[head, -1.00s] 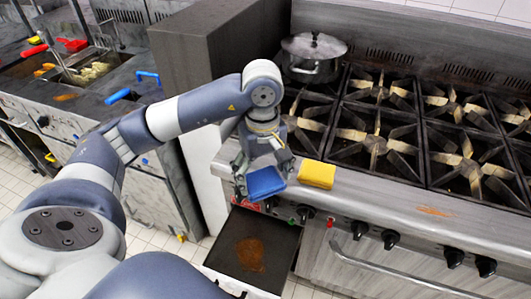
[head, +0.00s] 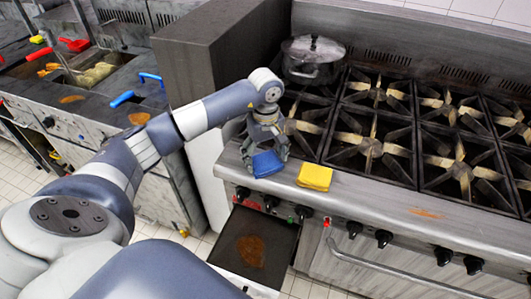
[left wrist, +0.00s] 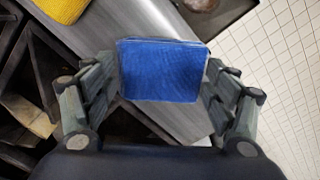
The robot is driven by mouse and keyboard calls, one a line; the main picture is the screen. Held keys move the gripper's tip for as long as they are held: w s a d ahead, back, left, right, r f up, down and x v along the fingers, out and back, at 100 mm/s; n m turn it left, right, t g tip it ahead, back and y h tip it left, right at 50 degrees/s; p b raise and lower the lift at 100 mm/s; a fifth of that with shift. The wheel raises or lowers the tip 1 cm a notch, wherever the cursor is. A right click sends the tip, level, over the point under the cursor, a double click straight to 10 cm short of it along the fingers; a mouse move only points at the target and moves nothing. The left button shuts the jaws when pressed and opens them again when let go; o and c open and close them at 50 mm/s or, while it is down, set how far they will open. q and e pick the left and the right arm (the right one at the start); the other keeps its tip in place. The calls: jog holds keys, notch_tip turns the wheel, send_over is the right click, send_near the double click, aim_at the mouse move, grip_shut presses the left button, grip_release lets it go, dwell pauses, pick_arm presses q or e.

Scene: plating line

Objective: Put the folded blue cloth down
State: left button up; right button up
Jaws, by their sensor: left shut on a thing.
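The folded blue cloth (head: 267,164) is between the fingers of my left gripper (head: 268,152), over the stove's front ledge (head: 375,198). In the left wrist view the blue cloth (left wrist: 162,70) fills the space between the two fingertips of my left gripper (left wrist: 162,80), which is shut on it. Whether the cloth touches the ledge I cannot tell. My right gripper is not in view.
A folded yellow cloth (head: 315,177) lies on the ledge just right of the blue one. Burner grates (head: 370,145) and a lidded pot (head: 313,60) are behind. An open drawer or tray (head: 255,245) with a brown stain juts out below. A sink counter stands left.

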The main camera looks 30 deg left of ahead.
aim_at(266, 160)
pick_arm(q)
jog(key=shift+f, duration=0.1)
jog(key=shift+f, duration=0.1)
jog(key=o, duration=1.1)
jog(key=shift+c, duration=0.2)
jog(key=shift+r, duration=0.3)
notch_tip(266, 160, up, 12)
jog(key=b, duration=0.3)
jog(key=shift+f, duration=0.15)
